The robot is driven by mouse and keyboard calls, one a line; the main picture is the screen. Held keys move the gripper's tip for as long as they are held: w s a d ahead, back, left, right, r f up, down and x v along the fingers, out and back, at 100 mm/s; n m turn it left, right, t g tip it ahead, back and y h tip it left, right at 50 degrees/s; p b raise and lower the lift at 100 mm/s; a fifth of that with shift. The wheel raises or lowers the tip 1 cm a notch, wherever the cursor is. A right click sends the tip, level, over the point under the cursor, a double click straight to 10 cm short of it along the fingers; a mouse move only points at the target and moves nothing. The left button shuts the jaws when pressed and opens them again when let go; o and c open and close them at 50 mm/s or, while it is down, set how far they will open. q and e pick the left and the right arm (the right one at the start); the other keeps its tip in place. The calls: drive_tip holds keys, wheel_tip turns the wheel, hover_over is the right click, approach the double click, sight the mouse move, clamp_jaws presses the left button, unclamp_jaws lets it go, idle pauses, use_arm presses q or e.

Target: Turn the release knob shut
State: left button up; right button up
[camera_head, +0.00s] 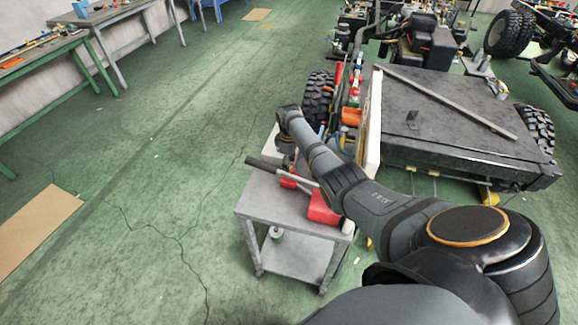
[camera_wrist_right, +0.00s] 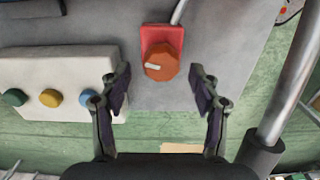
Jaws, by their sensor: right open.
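The release knob (camera_wrist_right: 162,65) is an orange-red faceted knob with a pale mark on its face, on a red block (camera_wrist_right: 160,38). It shows in the right wrist view near the top middle. My right gripper (camera_wrist_right: 160,88) is open and empty, its two fingers apart on either side below the knob, not visibly touching it. In the head view my right arm reaches over a grey cart (camera_head: 262,196), and its wrist hangs over the cart's far end; the fingers and knob cannot be made out there. My left gripper is not in view.
A pale box (camera_wrist_right: 68,68) with green, yellow and blue buttons lies left of the knob. A metal lever (camera_wrist_right: 292,80) with a dark grip stands close on the right. A red box (camera_head: 322,208) sits on the cart, beside a vehicle chassis (camera_head: 440,125). Green floor is open to the left.

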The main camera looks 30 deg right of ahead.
drive_tip(key=shift+a+f, duration=0.15)
drive_tip(key=shift+f, duration=0.6)
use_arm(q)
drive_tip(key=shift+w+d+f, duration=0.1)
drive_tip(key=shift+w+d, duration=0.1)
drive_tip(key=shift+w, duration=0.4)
use_arm(e)
drive_tip(key=shift+s, duration=0.1)
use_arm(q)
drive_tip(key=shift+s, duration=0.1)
use_arm(e)
drive_tip(key=shift+c, duration=1.1)
drive_tip(key=c, duration=1)
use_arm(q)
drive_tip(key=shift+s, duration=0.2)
use_arm(e)
drive_tip(key=shift+o, duration=0.2)
